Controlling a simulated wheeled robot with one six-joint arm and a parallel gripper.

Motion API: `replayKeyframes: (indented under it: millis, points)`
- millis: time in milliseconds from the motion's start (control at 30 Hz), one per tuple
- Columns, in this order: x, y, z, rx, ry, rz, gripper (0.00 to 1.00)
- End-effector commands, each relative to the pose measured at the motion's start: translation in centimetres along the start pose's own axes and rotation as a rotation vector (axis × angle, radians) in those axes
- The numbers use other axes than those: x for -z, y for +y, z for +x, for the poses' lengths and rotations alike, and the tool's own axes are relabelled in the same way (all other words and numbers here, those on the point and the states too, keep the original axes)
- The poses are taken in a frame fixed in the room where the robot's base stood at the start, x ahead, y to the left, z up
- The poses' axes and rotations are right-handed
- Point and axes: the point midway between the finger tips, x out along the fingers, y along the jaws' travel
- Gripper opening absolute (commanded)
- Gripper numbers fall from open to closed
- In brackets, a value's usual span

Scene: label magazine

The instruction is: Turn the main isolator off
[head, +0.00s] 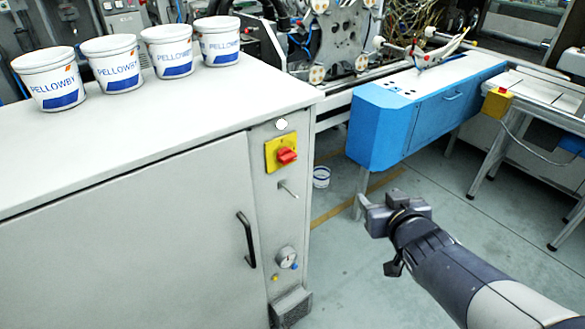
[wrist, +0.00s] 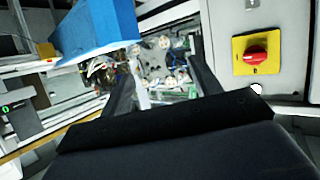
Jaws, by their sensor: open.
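The main isolator is a red rotary knob (head: 287,156) on a yellow plate (head: 271,153), set in the narrow front panel of the grey cabinet. In the wrist view the red knob (wrist: 255,56) on its yellow plate (wrist: 240,71) is at the upper right, outside the jaws. My gripper (head: 365,207) is in the air to the right of the cabinet and lower than the knob, apart from it. In the wrist view the two fingers of my gripper (wrist: 165,80) stand apart with nothing between them.
Several white PELLOWBY tubs (head: 118,66) stand on the cabinet top (head: 130,135). Below the isolator are a thin lever (head: 289,190), a round gauge (head: 286,257) and a black door handle (head: 246,238). A blue machine (head: 425,110) stands behind my gripper. A small tub (head: 321,178) is on the floor.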

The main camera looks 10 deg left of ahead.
Motion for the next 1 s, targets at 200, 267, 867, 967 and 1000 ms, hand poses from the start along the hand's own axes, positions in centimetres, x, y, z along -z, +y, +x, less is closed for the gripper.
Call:
replayKeyframes:
  millis: [200, 267, 867, 967, 1000]
  points:
    - [2.1, -6.6, 3.5, 0.287, 0.240, -0.033, 0.60]
    - [2.5, -8.1, 3.7, 0.359, 0.286, -0.033, 0.60]
    - [5.1, -14.2, 7.4, 0.540, 0.382, -0.026, 0.60]
    - [5.8, -15.1, 8.9, 0.538, 0.382, -0.026, 0.60]
    - [6.0, -15.4, 9.5, 0.537, 0.382, -0.025, 0.60]
